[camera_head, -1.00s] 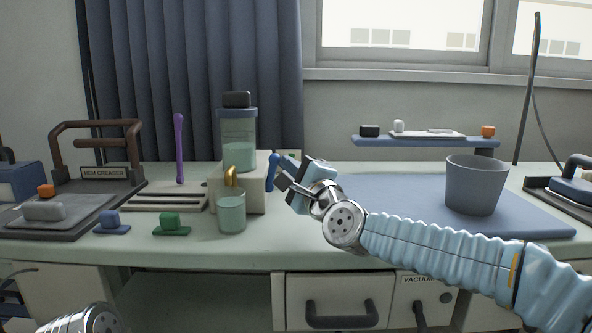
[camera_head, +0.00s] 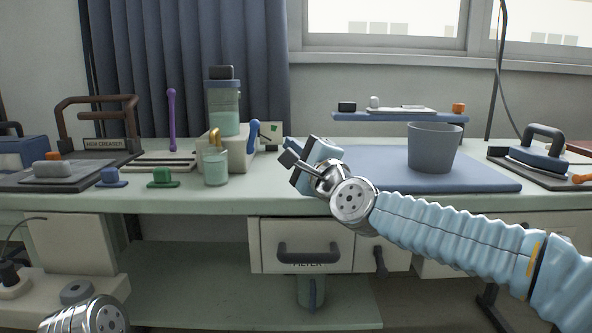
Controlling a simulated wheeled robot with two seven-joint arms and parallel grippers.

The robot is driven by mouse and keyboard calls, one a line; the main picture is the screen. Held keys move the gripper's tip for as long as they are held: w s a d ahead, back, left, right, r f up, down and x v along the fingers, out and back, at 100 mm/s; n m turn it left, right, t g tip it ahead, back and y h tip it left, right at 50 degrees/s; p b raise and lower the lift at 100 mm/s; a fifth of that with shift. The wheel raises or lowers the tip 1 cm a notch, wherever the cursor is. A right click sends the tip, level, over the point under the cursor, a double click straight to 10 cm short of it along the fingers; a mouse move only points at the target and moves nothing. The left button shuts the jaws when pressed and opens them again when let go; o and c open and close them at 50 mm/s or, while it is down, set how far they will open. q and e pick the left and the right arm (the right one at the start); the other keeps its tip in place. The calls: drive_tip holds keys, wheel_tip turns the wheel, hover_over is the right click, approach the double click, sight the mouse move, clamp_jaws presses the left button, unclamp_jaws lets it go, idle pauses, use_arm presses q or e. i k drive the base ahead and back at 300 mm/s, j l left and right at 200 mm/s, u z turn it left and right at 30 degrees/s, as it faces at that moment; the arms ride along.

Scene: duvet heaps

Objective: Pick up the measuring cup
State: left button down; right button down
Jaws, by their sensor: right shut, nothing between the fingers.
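A small translucent green cup (camera_head: 216,172), which looks like the measuring cup, stands upright near the front edge of the workbench (camera_head: 230,205). A gold hooked piece (camera_head: 215,136) rises behind its rim. My right gripper (camera_head: 288,160) is shut and empty. In the picture it is to the right of the cup and clearly apart from it, by the bench's front edge. Of my left arm only a metal wrist joint (camera_head: 88,316) shows at the bottom left; its gripper is out of view.
A pale block (camera_head: 238,155) with a lidded jar (camera_head: 224,108) and a blue handle (camera_head: 253,132) stands behind the cup. Green (camera_head: 162,178) and blue (camera_head: 111,178) small pieces lie to its left. A grey bucket (camera_head: 432,148) stands on a blue mat (camera_head: 475,182).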

sight(213, 160)
drive_tip(key=k+l, duration=0.65)
drive_tip(key=k, duration=0.15)
